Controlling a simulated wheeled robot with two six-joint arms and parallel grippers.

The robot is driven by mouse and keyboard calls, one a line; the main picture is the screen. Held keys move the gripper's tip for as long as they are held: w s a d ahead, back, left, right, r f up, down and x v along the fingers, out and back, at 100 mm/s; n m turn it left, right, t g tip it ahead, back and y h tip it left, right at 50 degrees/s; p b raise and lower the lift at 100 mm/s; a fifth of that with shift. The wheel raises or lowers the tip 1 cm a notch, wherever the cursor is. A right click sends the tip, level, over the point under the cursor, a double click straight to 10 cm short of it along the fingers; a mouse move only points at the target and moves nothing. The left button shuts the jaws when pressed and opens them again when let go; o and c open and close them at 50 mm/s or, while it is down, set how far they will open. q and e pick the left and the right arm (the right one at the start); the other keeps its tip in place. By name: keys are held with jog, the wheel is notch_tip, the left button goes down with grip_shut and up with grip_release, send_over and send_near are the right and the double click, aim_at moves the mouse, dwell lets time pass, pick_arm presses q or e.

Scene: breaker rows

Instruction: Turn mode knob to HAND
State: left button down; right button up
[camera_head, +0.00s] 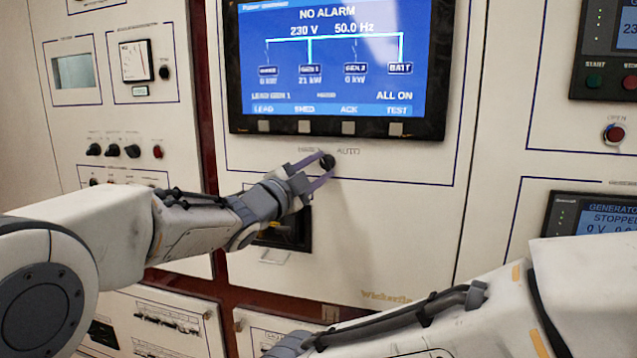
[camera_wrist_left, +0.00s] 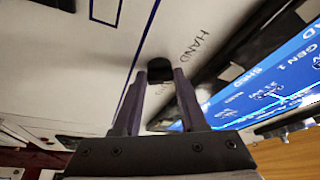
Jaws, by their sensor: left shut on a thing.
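The mode knob (camera_head: 328,160) is a small black knob on the cream panel, below the big blue screen. Faint lettering sits above it, with AUTO on the right; the left word is hard to read. In the left wrist view the black knob (camera_wrist_left: 158,69) shows between the two fingertips, with the word HAND (camera_wrist_left: 197,45) printed beside it. My left gripper (camera_head: 320,166) is shut on the knob, one finger on each side; it also shows in the left wrist view (camera_wrist_left: 160,82). Which way the knob points cannot be told. My right gripper's fingers are not visible.
The blue screen (camera_head: 345,60) has a row of grey buttons just above the knob. A dark recessed handle (camera_head: 290,232) lies below my left wrist. Small black knobs (camera_head: 112,150) and a red one are on the left panel. My right arm crosses the lower right.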

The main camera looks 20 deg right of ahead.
pick_arm(q)
jog(key=shift+f+n+t+b, duration=0.2)
jog(key=shift+n+t+b, duration=0.1)
jog(key=shift+n+b, duration=0.45)
jog(key=shift+c, duration=2.3)
grip_release()
jog(key=shift+a, duration=0.1)
jog(key=shift+r, duration=0.1)
jog(key=b+v, duration=0.2)
jog(key=v, duration=0.8)
jog(key=shift+s+a+b, duration=0.15)
jog(key=shift+b, duration=0.25)
